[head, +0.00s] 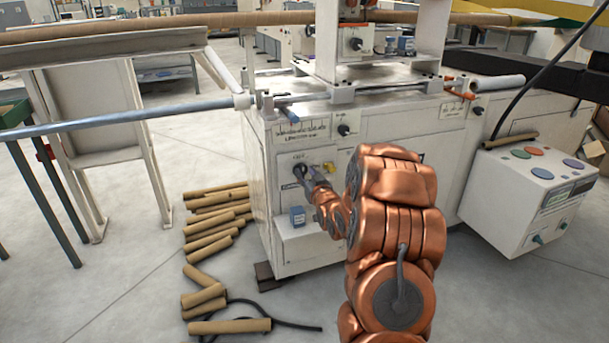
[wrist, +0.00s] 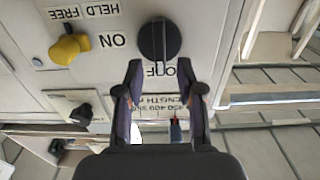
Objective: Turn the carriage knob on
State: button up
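A round black knob (wrist: 159,40) with a raised grip bar is on the white machine panel, between the words ON and OFF. The wrist view shows the lettering upside down. The grip bar stands upright in that picture, in line with OFF rather than ON. My gripper (wrist: 159,70) is open, with its two fingertips apart just below the knob in the wrist view; whether they touch it I cannot tell. In the head view my gripper (head: 311,178) is at the left part of the machine front, by the knob (head: 299,170).
A yellow knob (wrist: 68,48) marked HELD FREE sits beside the black one. Another black knob (wrist: 82,113) is on a neighbouring face. Cardboard tubes (head: 215,215) lie on the floor left of the machine. A grey control box (head: 530,195) is at the right.

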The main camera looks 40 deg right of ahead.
jog(key=shift+x, duration=0.8)
jog(key=shift+c, duration=0.2)
grip_shut()
